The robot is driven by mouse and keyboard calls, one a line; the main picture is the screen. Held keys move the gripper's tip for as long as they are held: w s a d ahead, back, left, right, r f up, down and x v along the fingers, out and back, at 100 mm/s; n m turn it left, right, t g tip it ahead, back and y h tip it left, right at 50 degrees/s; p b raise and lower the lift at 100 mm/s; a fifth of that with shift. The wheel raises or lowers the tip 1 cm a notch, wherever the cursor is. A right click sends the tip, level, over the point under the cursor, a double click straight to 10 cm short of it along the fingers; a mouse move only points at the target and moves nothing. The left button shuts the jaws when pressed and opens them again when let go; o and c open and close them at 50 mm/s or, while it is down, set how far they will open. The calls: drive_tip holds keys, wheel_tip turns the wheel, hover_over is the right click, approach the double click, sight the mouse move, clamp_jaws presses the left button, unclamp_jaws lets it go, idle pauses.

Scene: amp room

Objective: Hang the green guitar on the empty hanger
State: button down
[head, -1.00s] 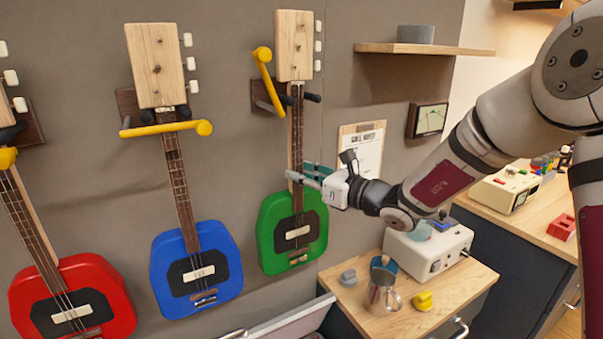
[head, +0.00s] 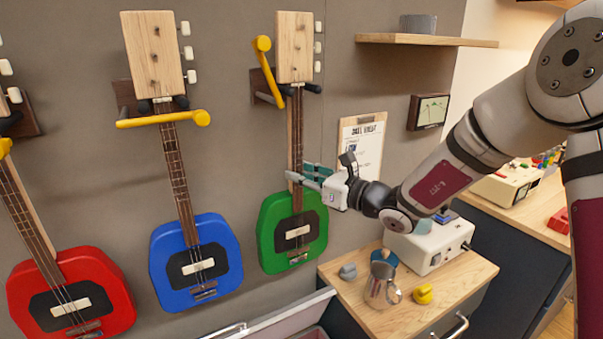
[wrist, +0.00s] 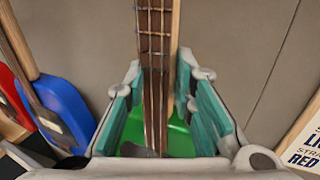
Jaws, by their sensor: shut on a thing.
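The green guitar (head: 273,235) hangs upright near the wall at the right of the row. Its wooden headstock (head: 295,47) sits at the dark prongs of the right hanger (head: 312,88), with the neck between them. The headstock's underside looks level with the prongs; I cannot tell whether it bears on them. The hanger's yellow bar (head: 264,65) is swung up, left of the headstock. My gripper (head: 300,178) is shut on the neck above the green body. In the wrist view, teal finger pads (wrist: 157,100) flank the neck.
A blue guitar (head: 165,268) and a red guitar (head: 95,275) hang to the left; the blue one's yellow bar lies across its neck. A shelf (head: 450,41), clipboard (head: 365,145) and cabinet top (head: 460,282) with a metal jug (head: 381,290) are at right.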

drive_tip(key=shift+r, duration=0.2)
drive_tip(key=c, duration=1.3)
unclamp_jaws()
drive_tip(key=v, duration=1.2)
drive_tip(key=shift+f, duration=0.1)
